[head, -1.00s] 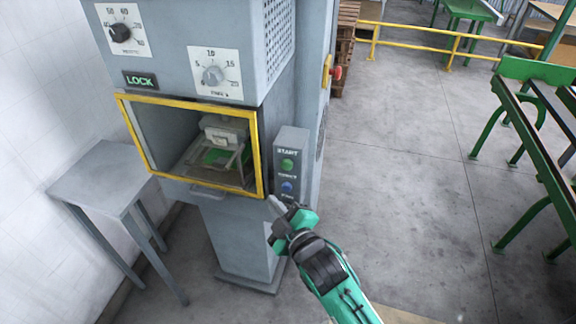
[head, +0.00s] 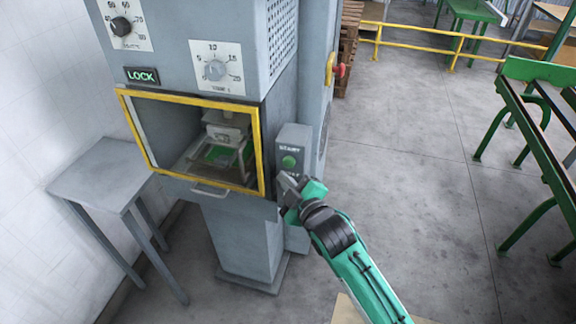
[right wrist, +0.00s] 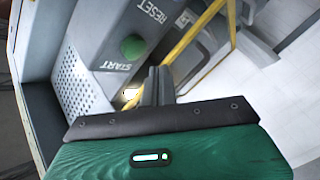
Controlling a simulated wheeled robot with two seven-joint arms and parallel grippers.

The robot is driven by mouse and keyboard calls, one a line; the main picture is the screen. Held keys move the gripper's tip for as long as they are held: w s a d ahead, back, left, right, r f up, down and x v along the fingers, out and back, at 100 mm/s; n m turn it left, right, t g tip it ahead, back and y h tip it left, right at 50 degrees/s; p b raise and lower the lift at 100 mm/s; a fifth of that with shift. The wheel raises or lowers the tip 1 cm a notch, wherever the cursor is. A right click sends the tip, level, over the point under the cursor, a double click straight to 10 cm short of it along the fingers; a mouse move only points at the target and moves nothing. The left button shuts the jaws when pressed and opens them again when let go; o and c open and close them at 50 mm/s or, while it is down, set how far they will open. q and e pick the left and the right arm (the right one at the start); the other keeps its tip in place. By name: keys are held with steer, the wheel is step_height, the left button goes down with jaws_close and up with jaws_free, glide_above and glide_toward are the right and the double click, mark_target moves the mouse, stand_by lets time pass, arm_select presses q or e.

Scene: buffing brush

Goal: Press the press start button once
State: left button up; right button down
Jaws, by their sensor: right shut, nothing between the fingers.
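The green start button (head: 289,162) sits on the grey control box on the right side of the press (head: 225,232), under the label START. It also shows in the right wrist view (right wrist: 133,47), with the labels START and RESET around it. My right gripper (head: 284,178) is shut and empty, just below the button in the head view. In the right wrist view its fingertips (right wrist: 160,72) are together beside the button and appear apart from it. The gripper hides the lower part of the control box, including the blue button. My left gripper is not in view.
The press has a yellow-framed window (head: 261,150) with a handle (head: 209,191) below it. A lit LOCK sign (head: 142,76) is above the window. A grey side table (head: 100,178) stands at left. Open floor (head: 400,170) lies to the right, with green racks (head: 530,95) beyond.

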mark_target(283, 163)
steer(key=shift+w+d, duration=0.25)
steer(key=shift+w, duration=0.5)
steer(key=shift+w+r, duration=0.1)
stand_by(1.5)
steer(key=shift+w+d, duration=0.15)
steer(key=shift+w, duration=0.15)
steer(key=shift+w+d+p, duration=0.15)
steer(key=shift+w+p, duration=0.15)
steer(key=shift+w, duration=0.2)
stand_by(0.7)
stand_by(0.3)
steer(key=shift+s+a+p, duration=0.25)
steer(key=shift+s+p, duration=0.15)
steer(key=shift+s, duration=0.5)
